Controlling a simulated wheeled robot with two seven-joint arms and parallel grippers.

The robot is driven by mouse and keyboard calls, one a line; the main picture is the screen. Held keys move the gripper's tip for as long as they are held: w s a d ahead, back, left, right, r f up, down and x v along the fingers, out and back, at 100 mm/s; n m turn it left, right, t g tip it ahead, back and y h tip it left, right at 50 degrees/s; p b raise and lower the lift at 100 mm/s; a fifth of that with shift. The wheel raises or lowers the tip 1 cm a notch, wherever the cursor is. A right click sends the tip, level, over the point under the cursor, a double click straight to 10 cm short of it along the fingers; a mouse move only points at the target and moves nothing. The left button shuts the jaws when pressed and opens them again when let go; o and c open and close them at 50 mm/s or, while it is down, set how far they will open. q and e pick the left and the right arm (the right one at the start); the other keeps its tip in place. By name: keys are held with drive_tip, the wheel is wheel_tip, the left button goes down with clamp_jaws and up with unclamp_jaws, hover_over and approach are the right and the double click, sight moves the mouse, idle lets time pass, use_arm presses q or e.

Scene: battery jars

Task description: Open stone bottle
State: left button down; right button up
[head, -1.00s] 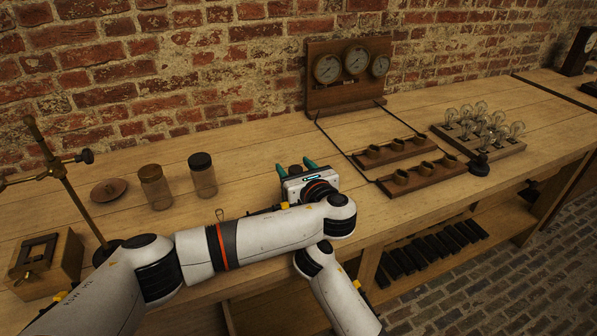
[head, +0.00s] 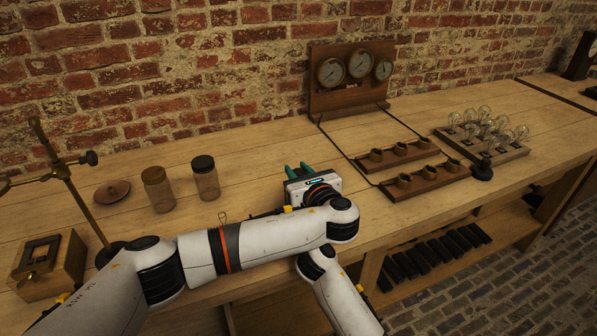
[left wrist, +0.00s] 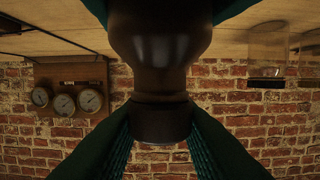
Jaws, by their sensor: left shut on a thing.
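The dark brown stone bottle (left wrist: 160,45) fills the middle of the left wrist view, which is upside down, and its broad body runs off the top edge. Its dark cap or stopper (left wrist: 160,122) is in line with the neck; I see no clear gap between them. My left gripper (head: 298,170) is shut on this top part, with one green finger on each side. In the head view the bottle is hidden behind my left gripper and arm. Teal pieces beside the bottle body at the top of the wrist view may be my right gripper's fingers, mostly cut off.
Two glass jars, one brown-lidded (head: 158,190) and one black-lidded (head: 205,178), stand left of my gripper. A brass stand (head: 70,190) and wooden box (head: 48,268) are farther left. Gauges (head: 347,80), socket racks (head: 425,180) and a bulb tray (head: 485,140) are to the right.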

sight(299, 172)
use_arm(q)
drive_tip(key=shift+r, duration=0.15)
drive_tip(key=shift+r, duration=1)
drive_tip(key=shift+r, duration=2)
use_arm(e)
drive_tip(key=o, duration=1.5)
drive_tip(key=shift+c, duration=0.2)
